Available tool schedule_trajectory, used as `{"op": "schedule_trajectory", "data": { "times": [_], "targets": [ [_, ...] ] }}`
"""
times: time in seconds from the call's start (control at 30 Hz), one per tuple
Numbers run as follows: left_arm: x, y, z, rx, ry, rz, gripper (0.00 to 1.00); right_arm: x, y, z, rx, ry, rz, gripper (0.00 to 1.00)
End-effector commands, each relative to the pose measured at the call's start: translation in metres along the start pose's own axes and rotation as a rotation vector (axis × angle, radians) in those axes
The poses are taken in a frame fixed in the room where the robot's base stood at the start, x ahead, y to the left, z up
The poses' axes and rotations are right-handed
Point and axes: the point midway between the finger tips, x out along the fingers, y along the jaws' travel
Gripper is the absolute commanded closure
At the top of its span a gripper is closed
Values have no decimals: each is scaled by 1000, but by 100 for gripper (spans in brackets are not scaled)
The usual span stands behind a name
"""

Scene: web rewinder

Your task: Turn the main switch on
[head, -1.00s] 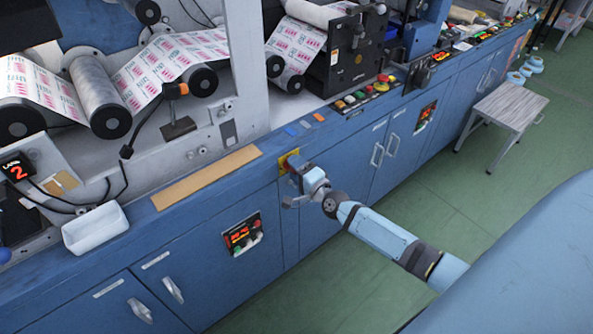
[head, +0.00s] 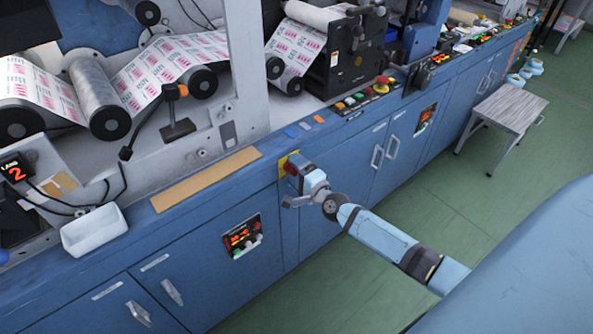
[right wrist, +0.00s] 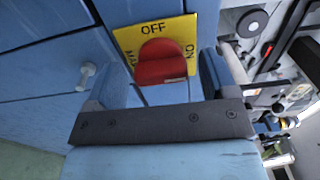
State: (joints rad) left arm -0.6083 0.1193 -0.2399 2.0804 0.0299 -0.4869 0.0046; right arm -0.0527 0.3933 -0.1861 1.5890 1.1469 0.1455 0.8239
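The main switch shows in the right wrist view as a red knob (right wrist: 162,62) on a yellow plate (right wrist: 125,39). The plate reads OFF at the top of the picture and ON at its right side. In the head view the yellow plate (head: 283,164) sits on the blue cabinet front, with the knob largely hidden by my right gripper (head: 291,184). In the wrist view my right gripper (right wrist: 163,75) is open, with one finger on each side of the knob and a visible gap to both. My left gripper is not in view.
Blue cabinets (head: 334,206) run along the machine, with handles and a small display panel (head: 242,236) left of the switch. A white tray (head: 94,230) and a tan strip (head: 206,180) lie on the ledge. A stool (head: 508,108) stands on the open green floor (head: 465,190).

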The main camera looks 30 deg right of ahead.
Motion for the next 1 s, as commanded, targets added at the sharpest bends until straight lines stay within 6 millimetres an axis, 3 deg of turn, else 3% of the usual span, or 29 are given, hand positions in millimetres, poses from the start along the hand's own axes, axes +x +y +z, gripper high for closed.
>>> {"op": "schedule_trajectory", "data": {
  "times": [0.2,0.33,0.8,1.0],
  "targets": [
    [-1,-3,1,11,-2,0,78,-2,0,0,-1,0,0,21],
    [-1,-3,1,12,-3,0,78,-15,1,0,-2,0,2,21],
    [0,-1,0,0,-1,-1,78,-114,1,0,-2,0,2,21],
    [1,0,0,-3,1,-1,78,-135,0,0,-2,0,0,21]
  ]
}}
